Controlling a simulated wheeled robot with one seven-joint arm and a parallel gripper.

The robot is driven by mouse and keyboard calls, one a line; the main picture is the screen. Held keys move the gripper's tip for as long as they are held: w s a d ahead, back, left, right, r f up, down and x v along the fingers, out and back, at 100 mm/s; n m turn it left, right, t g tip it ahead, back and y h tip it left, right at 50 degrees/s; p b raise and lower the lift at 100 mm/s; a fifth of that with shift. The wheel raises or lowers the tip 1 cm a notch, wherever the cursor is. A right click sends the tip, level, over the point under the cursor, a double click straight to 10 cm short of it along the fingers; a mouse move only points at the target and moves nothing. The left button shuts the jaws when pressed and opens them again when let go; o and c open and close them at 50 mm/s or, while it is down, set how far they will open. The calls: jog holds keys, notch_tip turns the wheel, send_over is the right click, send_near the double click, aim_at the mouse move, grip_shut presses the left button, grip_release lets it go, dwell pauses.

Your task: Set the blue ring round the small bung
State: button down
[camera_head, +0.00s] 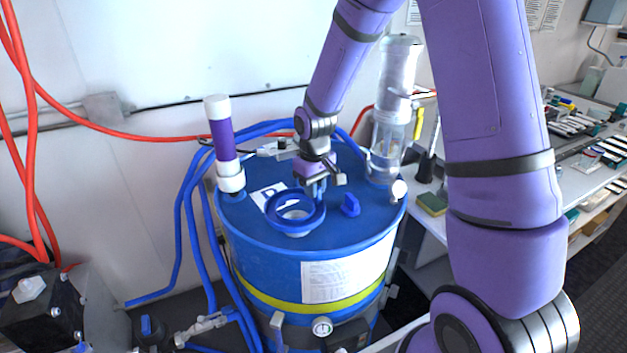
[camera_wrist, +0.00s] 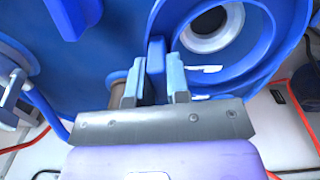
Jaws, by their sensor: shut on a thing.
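The blue ring (camera_head: 292,230) is at the front of the blue drum's lid, below my gripper. My gripper (camera_head: 318,189) points down at the ring's back right side. In the wrist view, my gripper's light-blue fingers (camera_wrist: 155,82) are shut on a blue upright piece at the ring's edge, and the ring (camera_wrist: 268,45) extends to the right. Through the ring I see a pale round fitting (camera_wrist: 205,42) with a dark centre, apparently the small bung; it also shows in the head view (camera_head: 296,213). The ring surrounds it in both views. I cannot tell whether the ring rests on the lid.
On the drum lid (camera_head: 330,225), a white-and-purple cylinder (camera_head: 222,145) stands left and a clear cylinder (camera_head: 390,125) at the back right. A blue tab (camera_head: 350,204) stands right of the ring. Blue hoses run down the left. A cluttered bench (camera_head: 590,150) is at right.

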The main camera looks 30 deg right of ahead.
aim_at(315, 201)
jog(key=shift+f, duration=1.75)
jog(key=shift+s, duration=0.2)
jog(key=shift+f, duration=0.6)
jog(key=c, duration=1.4)
grip_release()
jog(key=shift+r, duration=5.45)
